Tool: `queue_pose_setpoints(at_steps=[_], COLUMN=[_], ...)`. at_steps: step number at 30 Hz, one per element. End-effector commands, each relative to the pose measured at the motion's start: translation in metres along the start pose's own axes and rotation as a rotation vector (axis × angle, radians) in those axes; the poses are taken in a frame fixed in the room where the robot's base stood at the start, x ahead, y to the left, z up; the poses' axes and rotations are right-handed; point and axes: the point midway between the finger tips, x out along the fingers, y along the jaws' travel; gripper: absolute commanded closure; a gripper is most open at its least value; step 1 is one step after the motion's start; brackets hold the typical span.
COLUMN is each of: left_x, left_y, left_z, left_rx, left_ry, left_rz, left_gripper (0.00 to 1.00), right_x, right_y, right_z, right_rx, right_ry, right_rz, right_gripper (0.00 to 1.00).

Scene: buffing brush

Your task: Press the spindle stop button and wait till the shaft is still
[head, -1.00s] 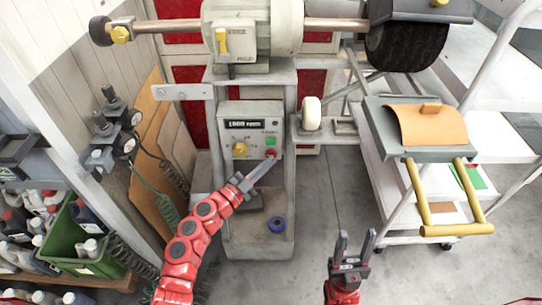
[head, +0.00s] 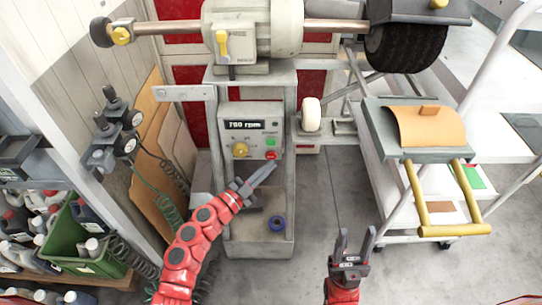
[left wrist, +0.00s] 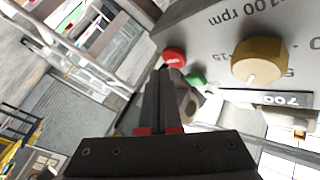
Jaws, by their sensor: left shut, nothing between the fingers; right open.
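The red button also shows in the left wrist view (left wrist: 174,57). My left gripper (head: 270,167) is shut and empty, its tips just below and apart from the red button. The shaft (head: 172,26) runs out of the motor (head: 252,28) to a dark brush wheel (head: 405,46). My right gripper (head: 354,240) is open and empty, low in the middle.
A white cart (head: 400,205) stands at the right with a curved orange piece (head: 425,125) on a grey holder with yellow handles. A green crate (head: 85,240) with bottles is at the lower left.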

Motion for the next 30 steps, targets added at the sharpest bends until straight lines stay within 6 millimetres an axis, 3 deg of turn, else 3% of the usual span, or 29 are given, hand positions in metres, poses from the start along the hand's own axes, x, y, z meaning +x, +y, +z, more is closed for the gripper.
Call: queue_pose_setpoints(at_steps=[18,30], left_x=[-0.034,-0.035], left_y=[0.025,0.025], left_z=[-0.025,-0.025], left_rx=[-0.001,0.0], left_ry=[0.0,0.0], left_rz=[0.002,0.0], left_gripper=[1.0,1.0], right_x=[0.017,0.017], right_y=[0.001,0.001], right_z=[-0.003,-0.003], right_rx=[0.0,0.0], right_ry=[0.0,0.0], right_rz=[0.0,0.0], right_gripper=[0.5,0.5])
